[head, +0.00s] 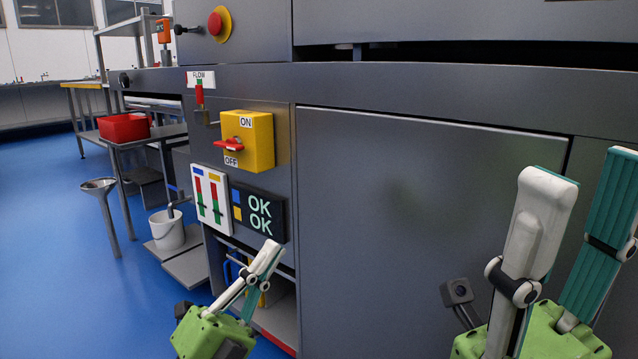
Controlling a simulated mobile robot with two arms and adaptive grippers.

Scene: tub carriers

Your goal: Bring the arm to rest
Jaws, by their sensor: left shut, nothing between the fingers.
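My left gripper (266,256) is at the lower middle of the head view, green-bodied with pale fingers closed together and pointing up and to the right. Nothing is held in it. It appears in front of the machine's open lower compartment, below the OK display. My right gripper (585,178) is large and close at the right edge. Its white finger and teal-faced finger stand apart with nothing between them. Part of its green body is cut off by the bottom of the view.
The grey machine (430,220) fills the middle and right. On it are a yellow switch box (260,141) with a red handle, an OK display (258,212) and a red button (215,24). A red tub (124,127) is on a side table. Blue floor (50,250) is clear at left.

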